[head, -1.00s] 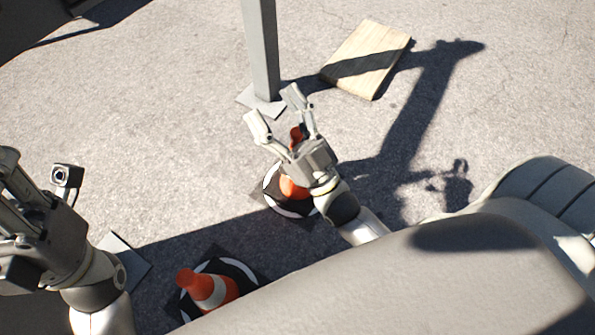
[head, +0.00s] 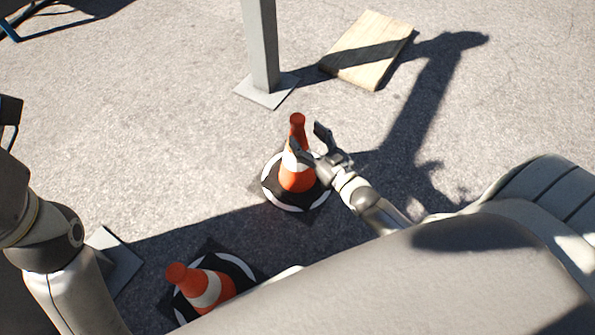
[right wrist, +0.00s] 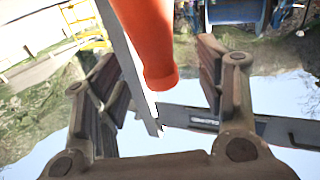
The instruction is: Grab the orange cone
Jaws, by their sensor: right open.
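An orange cone (head: 298,178) with a white band stands upright on a black and white base, in the middle of the head view. My right gripper (head: 308,142) is open beside its upper part, with one finger overlapping the white band in the picture. In the right wrist view the cone's orange top (right wrist: 150,45) shows between the two open fingers; I cannot tell whether they touch it. A second orange cone (head: 205,287) stands at the lower left, partly hidden by my body. Of my left arm, only links show at the left edge; its fingers are out of view.
A grey post (head: 262,50) on a square foot plate stands behind the nearer-to-center cone. A wooden board (head: 368,50) lies on the ground beyond it. Another grey plate (head: 117,262) lies at the lower left. The paved ground around is largely clear.

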